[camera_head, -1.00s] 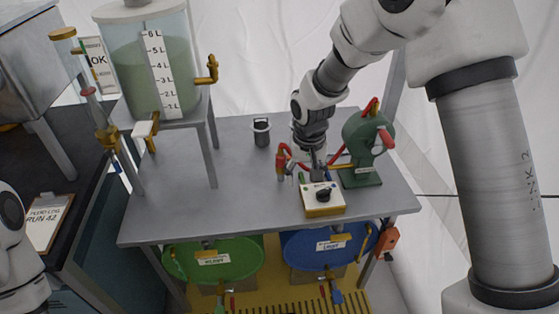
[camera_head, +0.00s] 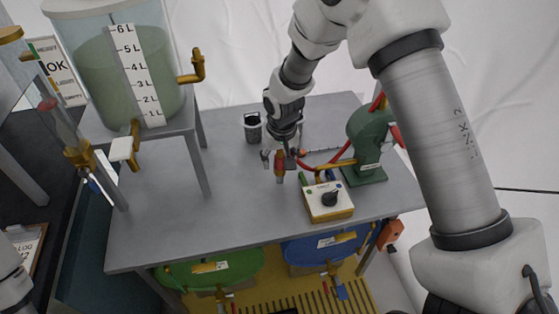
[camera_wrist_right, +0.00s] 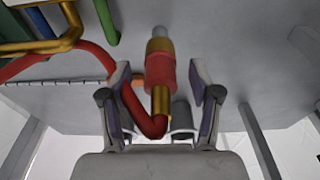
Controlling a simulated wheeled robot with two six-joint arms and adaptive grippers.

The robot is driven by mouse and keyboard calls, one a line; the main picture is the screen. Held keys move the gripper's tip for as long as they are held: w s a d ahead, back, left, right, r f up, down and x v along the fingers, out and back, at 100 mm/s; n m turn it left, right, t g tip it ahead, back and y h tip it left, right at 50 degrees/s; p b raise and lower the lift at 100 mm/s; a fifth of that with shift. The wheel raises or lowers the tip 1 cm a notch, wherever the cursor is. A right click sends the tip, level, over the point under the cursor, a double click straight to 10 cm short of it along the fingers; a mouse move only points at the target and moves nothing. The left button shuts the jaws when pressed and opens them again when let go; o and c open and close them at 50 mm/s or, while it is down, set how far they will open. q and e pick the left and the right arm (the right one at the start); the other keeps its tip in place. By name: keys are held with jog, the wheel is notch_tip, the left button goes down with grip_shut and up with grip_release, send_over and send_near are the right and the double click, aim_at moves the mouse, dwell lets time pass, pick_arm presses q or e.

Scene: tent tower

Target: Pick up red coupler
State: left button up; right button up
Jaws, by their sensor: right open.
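The red coupler (camera_head: 280,167), with brass-coloured sections, stands on the grey table behind and left of the yellow control box. In the right wrist view the coupler (camera_wrist_right: 160,72) lies centrally between the fingers, with its red hose bending off to the left. My right gripper (camera_head: 281,155) is at the coupler. In the wrist view my right gripper (camera_wrist_right: 161,88) is open, one finger on each side, with a visible gap on the right. The hose passes close to the left finger; I cannot tell whether they touch. My left gripper is not in view.
A green pump (camera_head: 366,140) and yellow control box (camera_head: 329,201) stand right of the coupler. A dark cup (camera_head: 253,131) is behind left. A tank (camera_head: 125,75) stands at left. The table's left middle (camera_head: 165,215) is clear. Green and blue tubs are below.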

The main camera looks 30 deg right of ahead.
jog(key=shift+s+r, duration=0.15)
jog(key=shift+c, duration=0.3)
jog(key=shift+a, duration=0.1)
grip_shut()
jog(key=shift+r, duration=0.15)
